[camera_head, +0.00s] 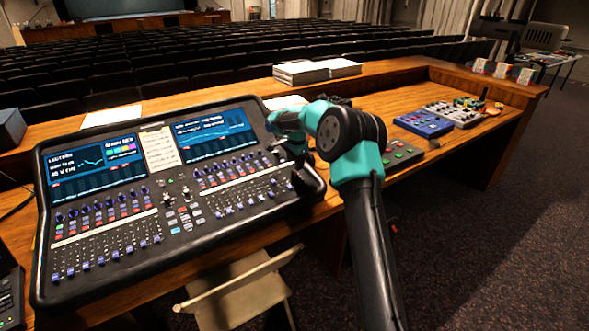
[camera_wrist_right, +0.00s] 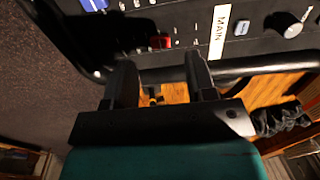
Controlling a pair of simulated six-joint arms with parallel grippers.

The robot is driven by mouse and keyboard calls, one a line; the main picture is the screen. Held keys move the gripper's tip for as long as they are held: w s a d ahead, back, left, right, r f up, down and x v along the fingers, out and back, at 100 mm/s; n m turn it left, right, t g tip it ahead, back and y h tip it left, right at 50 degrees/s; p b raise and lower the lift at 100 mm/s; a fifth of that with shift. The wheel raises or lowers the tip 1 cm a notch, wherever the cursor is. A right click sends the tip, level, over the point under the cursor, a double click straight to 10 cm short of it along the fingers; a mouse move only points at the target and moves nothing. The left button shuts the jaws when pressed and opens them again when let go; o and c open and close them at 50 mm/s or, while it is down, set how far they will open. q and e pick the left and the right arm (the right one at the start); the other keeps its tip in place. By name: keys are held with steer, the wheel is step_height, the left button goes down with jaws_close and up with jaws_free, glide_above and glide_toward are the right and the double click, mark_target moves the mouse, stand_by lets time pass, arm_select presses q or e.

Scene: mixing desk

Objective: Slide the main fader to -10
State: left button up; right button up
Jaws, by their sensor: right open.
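The mixing console (camera_head: 150,262) lies tilted on the desk, with two lit screens and rows of faders. My right gripper (camera_head: 304,182) is at the console's right end and covers part of its panel. In the right wrist view, my right gripper (camera_wrist_right: 160,68) is open, its two dark fingers apart with nothing between them. A small red cap (camera_wrist_right: 160,41) on the panel lies just beyond and between the fingertips; it looks like the main fader's cap. A white MAIN label (camera_wrist_right: 219,32) is to its right. The fader's scale marks are too small to read.
A rounded black bar (camera_wrist_right: 260,66) runs along the console's edge, close to the fingers. A grey knob (camera_wrist_right: 283,23) stands right of the label. A blue device (camera_head: 423,124) and other small boxes sit on the desk to the right. A folding chair (camera_head: 240,290) stands in front.

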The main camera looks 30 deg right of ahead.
mark_target(297, 179)
step_height(297, 179, up, 13)
steer(key=s, duration=0.1)
steer(key=shift+s+f, duration=0.15)
steer(key=shift+s, duration=0.05)
stand_by(0.4)
